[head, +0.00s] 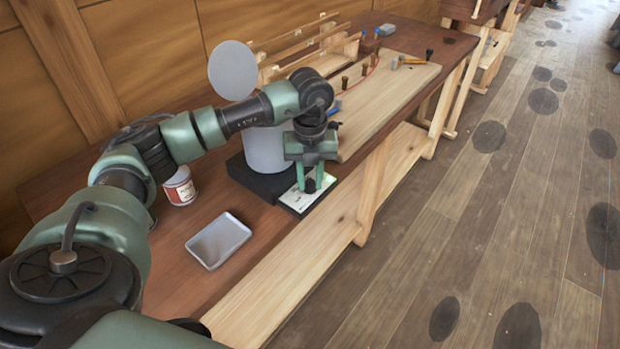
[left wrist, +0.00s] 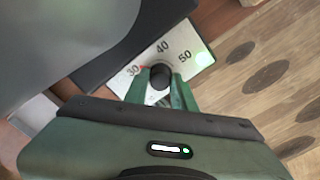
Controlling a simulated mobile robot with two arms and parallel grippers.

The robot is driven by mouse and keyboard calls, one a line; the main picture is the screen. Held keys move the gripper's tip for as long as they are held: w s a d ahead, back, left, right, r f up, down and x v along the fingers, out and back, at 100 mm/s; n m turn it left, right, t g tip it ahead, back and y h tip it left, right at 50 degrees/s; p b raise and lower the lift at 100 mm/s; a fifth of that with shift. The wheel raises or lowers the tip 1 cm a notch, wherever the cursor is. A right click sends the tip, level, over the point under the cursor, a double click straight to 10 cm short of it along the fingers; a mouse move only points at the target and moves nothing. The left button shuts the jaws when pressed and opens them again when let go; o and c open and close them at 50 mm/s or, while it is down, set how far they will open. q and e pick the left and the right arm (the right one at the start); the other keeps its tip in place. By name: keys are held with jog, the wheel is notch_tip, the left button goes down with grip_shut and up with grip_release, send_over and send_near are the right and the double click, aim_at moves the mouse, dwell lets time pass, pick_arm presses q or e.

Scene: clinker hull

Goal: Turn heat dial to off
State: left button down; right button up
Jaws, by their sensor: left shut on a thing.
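The heat dial is a small dark round knob (left wrist: 160,76) on a white plate (left wrist: 193,50) marked 30, 40 and 50. A small red mark shows near the 30. The plate (head: 299,198) also shows in the head view, at the front of a black base (head: 250,178) that carries a grey pot (head: 265,150). My left gripper (head: 310,184) reaches down over the plate and is shut on the dial, with its green fingers on either side of the knob in the left wrist view (left wrist: 160,90). My right gripper is not in view.
A grey metal tray (head: 218,241) and a red-labelled can (head: 180,187) stand on the bench left of the heater. A round grey lid (head: 232,70) stands raised behind the pot. A wooden board (head: 390,90) with pegs and tools lies beyond. The bench's front edge is close.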

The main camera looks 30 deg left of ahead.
aim_at(310, 181)
pick_arm(q)
jog(key=n, duration=0.6)
jog(key=shift+w+a+r+n+p, duration=0.1)
jog(key=shift+w+r+n+p, duration=0.05)
jog(key=shift+r+n+p, duration=0.15)
jog(key=n+p, duration=0.1)
jog(key=n, duration=0.5)
dwell(0.4)
jog(key=c, duration=1.3)
grip_release()
jog(key=shift+o, duration=0.7)
jog(key=shift+f, duration=0.15)
notch_tip(310, 181, up, 8)
jog(key=shift+f+b, duration=0.1)
jog(key=shift+b, duration=0.45)
